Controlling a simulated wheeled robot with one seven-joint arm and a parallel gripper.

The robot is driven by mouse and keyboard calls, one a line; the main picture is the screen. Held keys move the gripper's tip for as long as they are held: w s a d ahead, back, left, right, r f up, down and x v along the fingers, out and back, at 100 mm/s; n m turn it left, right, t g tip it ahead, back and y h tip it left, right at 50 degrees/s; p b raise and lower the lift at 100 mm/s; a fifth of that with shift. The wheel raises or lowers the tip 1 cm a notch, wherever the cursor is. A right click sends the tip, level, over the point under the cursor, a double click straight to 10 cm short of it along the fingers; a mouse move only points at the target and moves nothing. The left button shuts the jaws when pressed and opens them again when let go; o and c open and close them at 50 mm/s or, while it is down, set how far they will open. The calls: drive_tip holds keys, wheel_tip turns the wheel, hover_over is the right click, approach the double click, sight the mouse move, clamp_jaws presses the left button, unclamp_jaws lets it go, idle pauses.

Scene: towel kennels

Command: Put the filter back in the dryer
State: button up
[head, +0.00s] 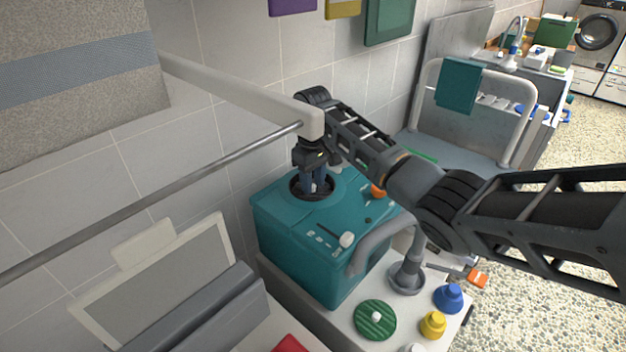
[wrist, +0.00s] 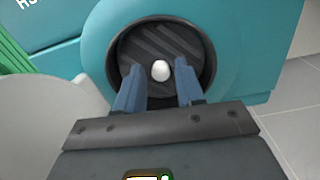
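The teal dryer (head: 290,220) stands on a white counter, with a round dark-rimmed opening (wrist: 112,62) in its top. In the wrist view a dark ribbed disc with a white knob (wrist: 160,70), apparently the filter, lies inside this opening. My gripper (head: 316,187) points down into the opening. Its two blue fingers are apart, one on each side of the knob, with gaps showing; the gripper (wrist: 159,84) holds nothing. In the head view my gripper hides the disc.
A green ribbed disc with a white knob (head: 374,322) lies on the counter before the dryer. A blue bottle (head: 449,298) and a yellow one (head: 433,325) stand nearby. A grey curved pipe (head: 372,245) and a horizontal metal rail (head: 150,198) are close to my arm.

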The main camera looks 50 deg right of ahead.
drive_tip(key=shift+o, duration=1.1)
drive_tip(key=shift+r, duration=0.1)
wheel_tip(320, 180, up, 8)
drive_tip(key=shift+f+b, duration=0.2)
drive_tip(key=shift+b, duration=0.15)
